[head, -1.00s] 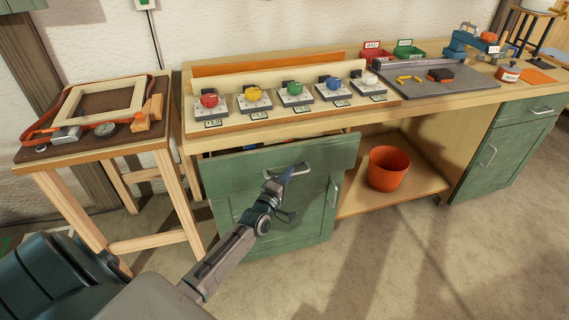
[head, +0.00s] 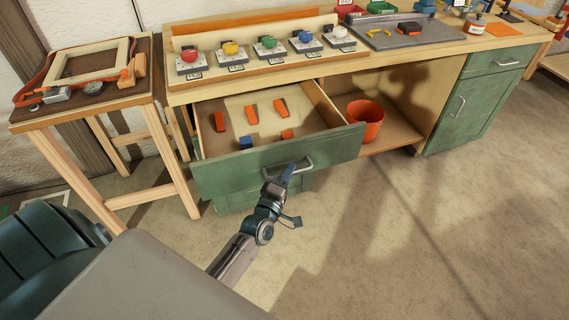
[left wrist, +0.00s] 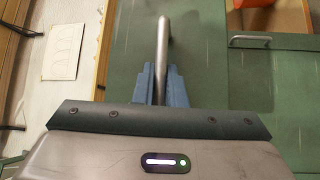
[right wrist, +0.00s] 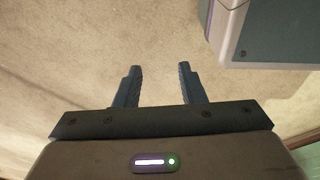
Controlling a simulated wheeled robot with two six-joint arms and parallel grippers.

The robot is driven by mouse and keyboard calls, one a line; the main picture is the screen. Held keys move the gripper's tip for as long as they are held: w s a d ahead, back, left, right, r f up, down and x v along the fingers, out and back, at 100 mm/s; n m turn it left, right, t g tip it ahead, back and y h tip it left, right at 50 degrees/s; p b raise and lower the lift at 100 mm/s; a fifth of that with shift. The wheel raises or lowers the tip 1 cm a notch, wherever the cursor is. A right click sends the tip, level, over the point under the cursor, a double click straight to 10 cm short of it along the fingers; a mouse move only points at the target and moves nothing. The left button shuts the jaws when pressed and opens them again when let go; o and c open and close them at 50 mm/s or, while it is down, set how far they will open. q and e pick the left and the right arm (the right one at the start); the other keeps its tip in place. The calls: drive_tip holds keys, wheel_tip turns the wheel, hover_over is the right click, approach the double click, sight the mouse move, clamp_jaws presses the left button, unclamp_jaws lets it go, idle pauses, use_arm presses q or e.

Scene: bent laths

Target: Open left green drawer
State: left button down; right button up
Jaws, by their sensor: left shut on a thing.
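The left green drawer (head: 238,166) is pulled well out from under the workbench in the head view. Its inside shows, with several orange wedges (head: 252,114) and a blue block (head: 246,142) in it. My left gripper (head: 289,172) is shut on the drawer's metal handle (head: 304,163). In the left wrist view, the blue-grey fingers (left wrist: 160,82) stand on both sides of the handle bar (left wrist: 162,45). My right gripper (right wrist: 157,85) shows only in the right wrist view. Its fingers are apart and empty, above the floor.
An orange bucket (head: 366,118) stands on the open shelf right of the drawer. A side table (head: 80,112) with a frame on it stands at the left. Another green cabinet (head: 466,106) is at the right. The floor (head: 400,230) in front is clear.

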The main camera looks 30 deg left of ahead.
use_arm(q)
drive_tip(key=shift+s+d+f, duration=0.1)
drive_tip(key=shift+s+d, duration=0.75)
drive_tip(key=shift+d, duration=0.1)
drive_tip(key=shift+s+d, duration=0.5)
drive_tip(key=shift+d, duration=0.1)
use_arm(e)
drive_tip(key=shift+w+r, duration=0.55)
drive_tip(key=shift+r, duration=0.2)
drive_tip(key=shift+a, duration=0.1)
use_arm(q)
drive_tip(key=c, duration=1.5)
unclamp_jaws()
use_arm(e)
drive_tip(key=shift+s+f, duration=0.15)
